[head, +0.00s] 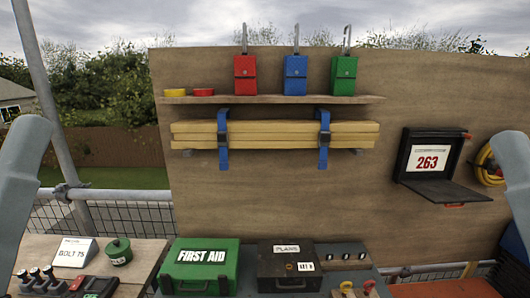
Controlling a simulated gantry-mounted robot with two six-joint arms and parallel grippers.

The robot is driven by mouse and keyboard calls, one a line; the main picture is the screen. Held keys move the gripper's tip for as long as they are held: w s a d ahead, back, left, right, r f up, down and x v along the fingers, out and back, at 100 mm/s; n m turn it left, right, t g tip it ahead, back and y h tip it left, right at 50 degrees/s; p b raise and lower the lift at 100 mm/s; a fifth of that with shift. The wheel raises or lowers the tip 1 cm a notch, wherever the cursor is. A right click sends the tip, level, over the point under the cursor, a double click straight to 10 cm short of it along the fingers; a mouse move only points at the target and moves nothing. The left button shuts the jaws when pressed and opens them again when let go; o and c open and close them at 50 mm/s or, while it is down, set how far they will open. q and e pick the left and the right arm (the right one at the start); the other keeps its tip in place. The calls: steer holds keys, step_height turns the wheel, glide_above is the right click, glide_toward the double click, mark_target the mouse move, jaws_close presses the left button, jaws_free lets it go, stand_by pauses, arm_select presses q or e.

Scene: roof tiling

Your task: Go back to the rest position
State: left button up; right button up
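Neither of my grippers shows in the head view. A grey link of my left arm (20,165) rises along the left edge. A grey link of my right arm (514,175) stands at the right edge. The fingers of both arms lie outside the picture, so what they hold is hidden.
A plywood board (270,195) carries a shelf (320,99) with red, blue and green boxes, strapped timber (270,133) and an open black case (430,160). Below stand a green first aid box (200,266), a dark case (288,268) and a bench (143,257) with tools.

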arm_select(q)
step_height(320, 180, up, 37)
steer(key=w+p, duration=0.2)
steer(key=p, duration=3.6)
step_height(320, 180, down, 57)
steer(key=b, duration=5.7)
steer(key=shift+s+f+g, duration=0.15)
steer(key=shift+s+g, duration=0.1)
steer(key=shift+g, duration=0.15)
